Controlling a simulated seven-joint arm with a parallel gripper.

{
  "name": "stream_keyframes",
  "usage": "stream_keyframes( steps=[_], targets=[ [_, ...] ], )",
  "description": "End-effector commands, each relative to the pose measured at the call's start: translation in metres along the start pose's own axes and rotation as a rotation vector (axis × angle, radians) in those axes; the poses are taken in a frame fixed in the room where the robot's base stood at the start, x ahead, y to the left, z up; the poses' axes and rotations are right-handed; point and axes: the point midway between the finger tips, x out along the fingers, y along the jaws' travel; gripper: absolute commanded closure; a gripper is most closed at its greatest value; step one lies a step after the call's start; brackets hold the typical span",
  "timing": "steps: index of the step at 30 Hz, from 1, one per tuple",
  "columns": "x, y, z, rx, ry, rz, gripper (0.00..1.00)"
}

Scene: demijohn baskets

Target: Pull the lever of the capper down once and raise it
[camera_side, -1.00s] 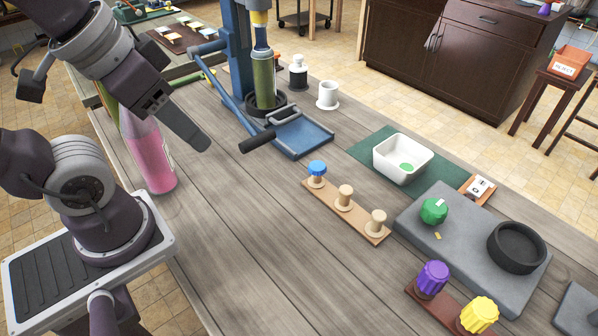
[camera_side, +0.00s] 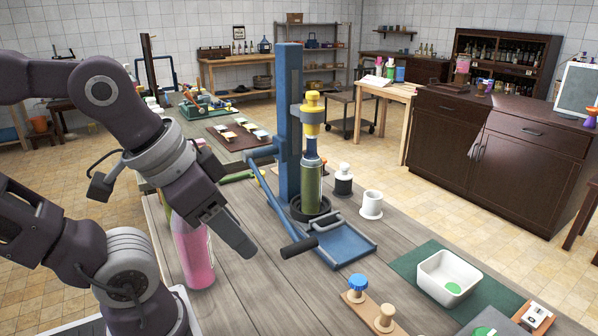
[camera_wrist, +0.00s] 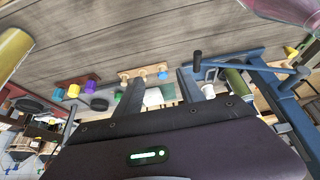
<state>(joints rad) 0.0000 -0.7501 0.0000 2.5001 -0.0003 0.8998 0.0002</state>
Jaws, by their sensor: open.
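The blue capper (camera_side: 288,120) stands upright on the wooden table, with a yellow head above a green bottle (camera_side: 311,190). Its lever (camera_side: 277,208) slants down and toward the camera to a black grip (camera_side: 299,247); the grip's height above the base plate is hard to judge. My gripper (camera_side: 236,236) is just left of the grip in the side view, with a visible gap and nothing held. In the wrist view my gripper (camera_wrist: 158,92) shows two fingers spread apart. The black grip (camera_wrist: 197,60) appears beyond the right finger, not between the fingers.
A pink bottle (camera_side: 193,255) stands close beside my gripper and forearm. A white cup (camera_side: 371,205) and a black-and-white bottle (camera_side: 343,180) stand right of the capper. A white tray (camera_side: 449,278) and a peg rack with a blue cap (camera_side: 357,284) are at front right.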

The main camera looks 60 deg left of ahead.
Motion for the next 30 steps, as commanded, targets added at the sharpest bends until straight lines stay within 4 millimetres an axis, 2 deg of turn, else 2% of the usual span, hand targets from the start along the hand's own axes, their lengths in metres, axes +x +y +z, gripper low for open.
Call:
stream_keyframes(
  steps=[5, 8, 10, 14, 19, 24, 27, 30],
  targets=[
    [0.001, -0.001, -0.001, -0.001, -0.013, -0.001, 0.54],
    [0.010, -0.005, -0.007, -0.005, -0.124, -0.019, 0.54],
    [0.025, -0.011, -0.016, -0.010, -0.262, -0.067, 0.54],
    [0.067, -0.023, -0.032, 0.000, -0.507, -0.259, 0.54],
    [0.135, -0.034, -0.048, 0.074, -0.682, -0.656, 0.54],
    [0.201, -0.036, -0.058, 0.215, -0.624, -1.110, 0.54],
    [0.228, -0.032, -0.062, 0.295, -0.519, -1.301, 0.54],
    [0.243, -0.029, -0.065, 0.345, -0.432, -1.407, 0.54]
  ],
)
